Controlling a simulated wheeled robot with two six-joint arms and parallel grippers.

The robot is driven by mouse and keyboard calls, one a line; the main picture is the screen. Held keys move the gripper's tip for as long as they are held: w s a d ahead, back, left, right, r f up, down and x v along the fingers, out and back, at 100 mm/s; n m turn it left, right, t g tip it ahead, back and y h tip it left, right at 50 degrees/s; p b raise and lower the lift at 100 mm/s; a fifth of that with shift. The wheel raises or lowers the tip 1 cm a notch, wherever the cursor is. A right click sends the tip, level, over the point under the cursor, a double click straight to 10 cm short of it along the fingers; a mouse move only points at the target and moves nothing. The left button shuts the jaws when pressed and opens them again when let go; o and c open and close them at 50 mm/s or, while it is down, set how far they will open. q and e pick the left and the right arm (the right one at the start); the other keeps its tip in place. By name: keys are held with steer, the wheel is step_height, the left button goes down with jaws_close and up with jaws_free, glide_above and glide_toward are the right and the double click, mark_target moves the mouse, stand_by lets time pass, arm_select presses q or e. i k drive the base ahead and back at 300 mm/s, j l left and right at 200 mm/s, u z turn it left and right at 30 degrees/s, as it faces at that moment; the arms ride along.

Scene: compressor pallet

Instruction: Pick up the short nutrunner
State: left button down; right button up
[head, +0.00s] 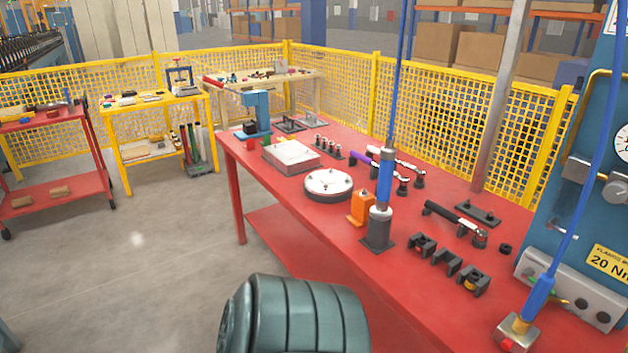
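Two upright blue tools with blue hoses rising from them are on the red bench in the head view. One blue-and-grey tool (384,181) stands in a dark holder (379,243) near the middle of the bench. The other blue tool (538,297) leans at the bottom right, its lower end at a small metal block (517,334). I cannot tell for certain which of them is the short nutrunner. A black-handled tool (455,218) and a purple-handled tool (365,159) lie on the bench. Neither of my grippers shows.
The red bench (330,225) also holds a round white-topped disc (328,184), an orange block (360,207) and several black brackets (447,261). A blue panel (575,215) stands at right. A dark green ribbed cylinder (300,315) is in front. Floor at left is clear.

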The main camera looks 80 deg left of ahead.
mark_target(382, 211)
steer(key=u, duration=2.15)
